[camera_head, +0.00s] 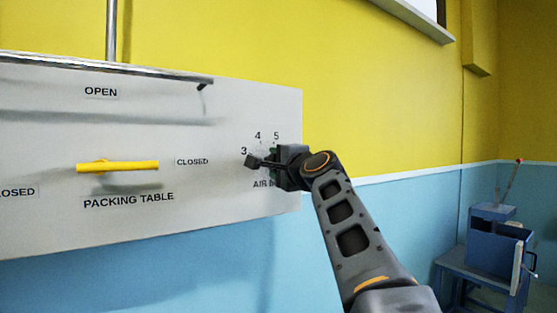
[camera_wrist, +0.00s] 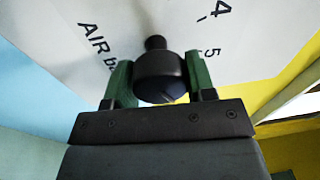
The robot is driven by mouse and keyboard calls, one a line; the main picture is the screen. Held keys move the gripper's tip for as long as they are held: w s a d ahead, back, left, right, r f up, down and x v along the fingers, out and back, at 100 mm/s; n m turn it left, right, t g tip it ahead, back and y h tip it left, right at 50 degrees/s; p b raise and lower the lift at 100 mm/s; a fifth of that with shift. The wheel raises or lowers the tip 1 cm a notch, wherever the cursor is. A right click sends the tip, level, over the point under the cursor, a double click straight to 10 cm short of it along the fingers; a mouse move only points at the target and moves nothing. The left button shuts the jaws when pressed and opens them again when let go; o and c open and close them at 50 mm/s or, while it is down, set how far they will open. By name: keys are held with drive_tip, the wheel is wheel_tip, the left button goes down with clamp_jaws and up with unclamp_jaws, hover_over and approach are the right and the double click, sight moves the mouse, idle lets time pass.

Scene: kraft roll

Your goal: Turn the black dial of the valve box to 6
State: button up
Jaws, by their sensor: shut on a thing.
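The black dial (camera_wrist: 158,77) sits on the white valve panel, between the two green fingers of my gripper (camera_wrist: 160,82) in the wrist view. The fingers are shut on its sides. In the head view my gripper (camera_head: 277,161) reaches the panel's right end from the right and hides most of the dial. Numbers 3, 4 and 5 show around it in the head view; 4 and 5 show in the wrist view. No 6 is visible. A small black knob stands out behind the dial in the wrist view. I cannot tell which number the dial points to.
The white panel (camera_head: 220,200) also carries a yellow handle (camera_head: 118,166) labelled PACKING TABLE, lying level, with OPEN and CLOSED labels. A metal pipe (camera_head: 111,30) rises above it. A blue machine (camera_head: 495,245) stands at the lower right, apart from my arm.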

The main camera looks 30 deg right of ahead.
drive_tip(key=shift+r+m, duration=0.1)
drive_tip(key=shift+m, duration=0.2)
drive_tip(key=o, duration=0.9)
drive_tip(key=s+f+b, duration=0.1)
drive_tip(key=s+b, duration=0.4)
drive_tip(key=s, duration=0.8)
drive_tip(key=shift+s+d, duration=0.25)
drive_tip(key=shift+s, duration=0.15)
